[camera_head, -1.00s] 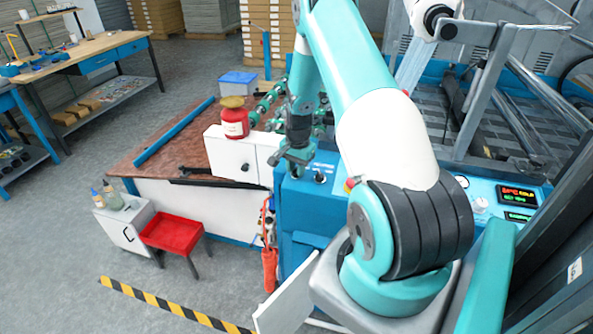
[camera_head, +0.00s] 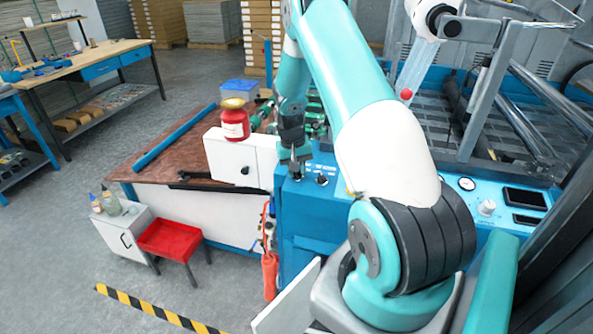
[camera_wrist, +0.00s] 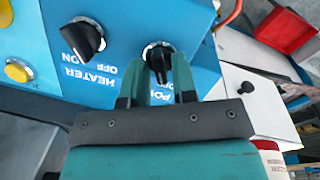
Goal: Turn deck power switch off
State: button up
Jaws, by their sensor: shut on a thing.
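The deck power switch (camera_wrist: 158,62) is a black rotary knob on the blue panel, between my fingertips in the wrist view. Its label is partly hidden by my fingers; "PO" shows. My gripper (camera_wrist: 159,82) is shut on this knob, one finger on each side. In the head view my gripper (camera_head: 297,172) points down onto the left end of the blue panel (camera_head: 330,205) and hides the knob. The heater knob (camera_wrist: 84,38), similar and black, sits beside it, and also shows in the head view (camera_head: 322,180). Two panel displays (camera_head: 524,199) are dark.
A yellow button (camera_wrist: 18,71) lies left of the heater knob. A white cabinet (camera_head: 243,160) with a red jar (camera_head: 235,122) on top stands close left of my gripper. Rollers and a frame stand at the right.

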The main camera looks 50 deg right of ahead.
dwell(0.3)
jog(key=o, duration=0.6)
jog(key=shift+o, duration=0.2)
notch_tip(320, 180, up, 17)
jog(key=w+a+b, duration=0.1)
jog(key=b, duration=0.2)
jog(key=shift+a+r+b, duration=0.2)
jog(key=shift+a+b, duration=0.05)
jog(key=shift+b, duration=0.05)
jog(key=shift+w, duration=0.1)
